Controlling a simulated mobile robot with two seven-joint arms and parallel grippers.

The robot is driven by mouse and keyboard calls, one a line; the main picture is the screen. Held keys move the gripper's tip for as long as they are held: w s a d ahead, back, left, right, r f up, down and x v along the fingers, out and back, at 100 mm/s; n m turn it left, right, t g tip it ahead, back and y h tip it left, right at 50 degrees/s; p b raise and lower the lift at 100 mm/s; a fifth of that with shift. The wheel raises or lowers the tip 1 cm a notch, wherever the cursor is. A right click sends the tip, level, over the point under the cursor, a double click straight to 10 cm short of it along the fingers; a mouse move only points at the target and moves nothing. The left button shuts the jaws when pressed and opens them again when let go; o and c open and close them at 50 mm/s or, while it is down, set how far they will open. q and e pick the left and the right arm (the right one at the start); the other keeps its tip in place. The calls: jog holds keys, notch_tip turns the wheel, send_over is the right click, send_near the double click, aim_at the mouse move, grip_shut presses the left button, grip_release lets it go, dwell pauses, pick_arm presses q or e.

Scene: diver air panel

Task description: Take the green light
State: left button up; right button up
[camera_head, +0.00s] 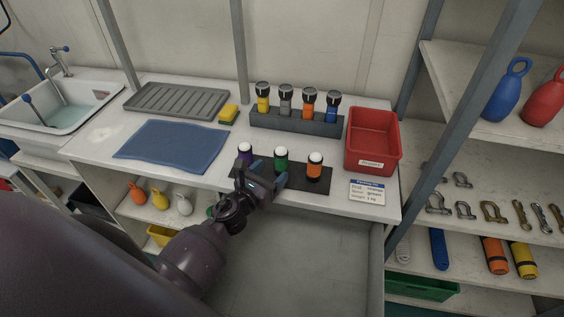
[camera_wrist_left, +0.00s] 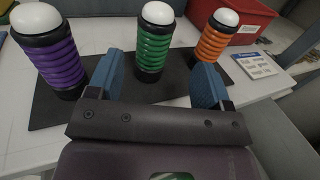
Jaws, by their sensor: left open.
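The green light (camera_head: 281,160) stands upright on a dark mat (camera_head: 325,197) at the counter's front, between a purple light (camera_head: 245,152) and an orange light (camera_head: 315,166). Each has a white domed top. My left gripper (camera_head: 268,178) is open and empty, just in front of the green light. In the left wrist view the green light (camera_wrist_left: 154,45) stands beyond and between the two blue fingers (camera_wrist_left: 165,85), apart from them. The purple light (camera_wrist_left: 52,60) is left of the fingers and the orange light (camera_wrist_left: 212,38) is behind the right finger. My right gripper is not in view.
A grey rack (camera_head: 297,122) with several flashlights stands behind the mat. A red bin (camera_head: 372,142) and a label card (camera_head: 367,191) are to the right. A blue cloth (camera_head: 172,146), a drying tray (camera_head: 176,100) and a sponge (camera_head: 228,114) lie left.

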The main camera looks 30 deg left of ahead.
aim_at(277, 162)
pick_arm(q)
jog(key=shift+w+d, duration=0.1)
jog(key=shift+w, duration=0.6)
jog(key=shift+w+r, duration=0.15)
jog(key=shift+w, duration=0.45)
jog(key=w, duration=0.3)
jog(key=shift+w+p, duration=0.2)
jog(key=shift+p, duration=0.2)
jog(key=shift+w, duration=0.4)
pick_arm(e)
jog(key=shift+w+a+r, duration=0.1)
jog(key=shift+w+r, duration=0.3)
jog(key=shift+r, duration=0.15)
pick_arm(q)
jog(key=shift+c, duration=0.5)
jog(key=c, duration=0.9)
jog(key=shift+c, duration=0.6)
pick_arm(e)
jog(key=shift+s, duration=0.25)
